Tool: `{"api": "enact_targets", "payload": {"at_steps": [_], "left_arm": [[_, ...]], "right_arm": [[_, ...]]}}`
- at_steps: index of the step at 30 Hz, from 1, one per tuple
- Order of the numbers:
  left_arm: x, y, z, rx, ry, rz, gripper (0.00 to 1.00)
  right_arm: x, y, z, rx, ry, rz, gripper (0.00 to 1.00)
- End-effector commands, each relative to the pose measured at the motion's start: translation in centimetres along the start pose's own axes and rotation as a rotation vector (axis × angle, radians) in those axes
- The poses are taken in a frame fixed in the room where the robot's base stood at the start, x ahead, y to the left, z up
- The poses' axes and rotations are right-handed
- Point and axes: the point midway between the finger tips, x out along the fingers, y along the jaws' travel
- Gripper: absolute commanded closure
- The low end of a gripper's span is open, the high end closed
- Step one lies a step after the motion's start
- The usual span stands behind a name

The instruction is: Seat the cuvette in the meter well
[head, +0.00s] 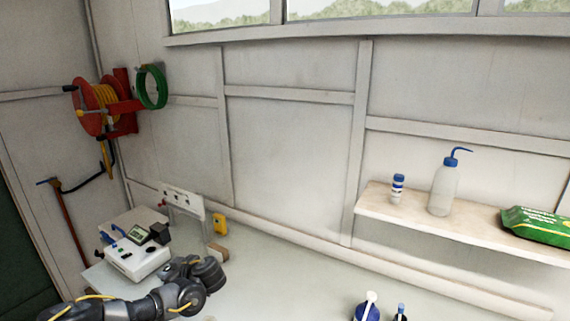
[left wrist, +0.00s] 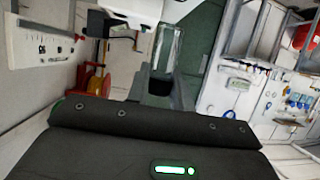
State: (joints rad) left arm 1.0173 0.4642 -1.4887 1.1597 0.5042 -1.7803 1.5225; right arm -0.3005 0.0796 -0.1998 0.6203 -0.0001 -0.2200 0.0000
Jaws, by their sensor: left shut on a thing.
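The white meter (head: 136,260), with a small display and a dark part on top, stands on the bench at the left in the head view. My left gripper (head: 178,266) is just right of the meter, low over the bench. Its fingertips are hard to make out there. In the left wrist view, my left gripper (left wrist: 162,88) is shut on the clear cuvette (left wrist: 167,46), which sticks out beyond the dark fingers. I cannot pick out the cuvette in the head view. The meter well is not clearly visible. My right gripper is not in view.
A white panel (head: 182,200), a yellow device (head: 219,224) and a tan block (head: 217,252) stand behind my left gripper. Blue bottles (head: 368,311) stand at the front. A wall shelf (head: 450,228) holds bottles and a green pack. The middle of the bench is clear.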

Motion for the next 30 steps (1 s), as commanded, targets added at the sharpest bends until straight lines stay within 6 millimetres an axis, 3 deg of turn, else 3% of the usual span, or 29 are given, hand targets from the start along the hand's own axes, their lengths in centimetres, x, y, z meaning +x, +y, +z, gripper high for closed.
{"api": "enact_targets", "payload": {"at_steps": [6,13,18,21,30], "left_arm": [[-6.3,3.4,0.5,0.117,-0.001,0.296,0.99],[-13.9,4.8,1.2,0.263,0.0,0.645,0.99],[-18.7,3.9,0.7,0.347,-0.004,0.856,0.99],[-20.5,3.1,0.0,0.381,-0.006,0.932,0.99],[-23.8,-0.1,-1.4,0.433,-0.009,1.077,0.99]], "right_arm": [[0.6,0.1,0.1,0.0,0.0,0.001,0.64],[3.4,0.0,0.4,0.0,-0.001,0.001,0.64],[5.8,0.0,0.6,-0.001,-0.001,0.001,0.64],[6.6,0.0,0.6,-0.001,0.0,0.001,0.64],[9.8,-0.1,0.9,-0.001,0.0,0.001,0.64]]}}
